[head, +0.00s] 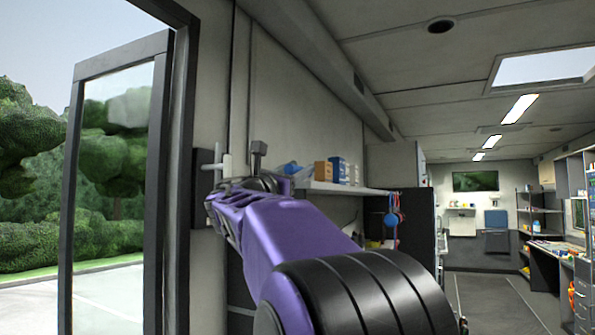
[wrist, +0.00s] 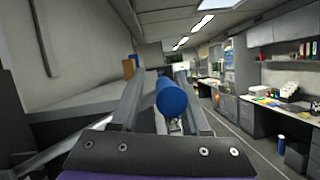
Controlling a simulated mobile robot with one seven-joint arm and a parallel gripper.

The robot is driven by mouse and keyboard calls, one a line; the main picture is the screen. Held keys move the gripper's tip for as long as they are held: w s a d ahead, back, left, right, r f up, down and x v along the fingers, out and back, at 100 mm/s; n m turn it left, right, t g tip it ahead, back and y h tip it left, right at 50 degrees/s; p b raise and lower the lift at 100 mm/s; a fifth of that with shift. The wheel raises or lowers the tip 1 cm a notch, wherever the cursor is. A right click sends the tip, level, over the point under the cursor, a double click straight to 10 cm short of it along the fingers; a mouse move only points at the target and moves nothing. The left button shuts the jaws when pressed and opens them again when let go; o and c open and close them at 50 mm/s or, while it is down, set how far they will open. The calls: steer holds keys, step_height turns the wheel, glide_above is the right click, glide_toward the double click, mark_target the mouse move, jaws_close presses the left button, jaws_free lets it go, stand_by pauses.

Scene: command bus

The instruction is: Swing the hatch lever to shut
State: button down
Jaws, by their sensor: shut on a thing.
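The hatch lever's mount is a dark plate (head: 203,182) on the wall beside the open doorway, in the left of the head view. My gripper (head: 235,190) is at this mount and hides much of the lever. In the wrist view, a blue round grip (wrist: 172,98) sits between the two grey fingers of my gripper (wrist: 160,82). It appears to be the lever's handle, and the gripper is shut on it. The lever's exact angle is hard to tell behind my gripper.
A glass door (head: 115,190) stands at the left with hedges outside. A wall shelf (head: 345,189) with small boxes is just right of my gripper. Blue headphones (head: 393,218) hang at its end. The aisle (head: 500,300) to the right is clear.

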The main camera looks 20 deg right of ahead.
steer(key=shift+w+f, duration=0.2)
steer(key=shift+f, duration=0.15)
stand_by(0.3)
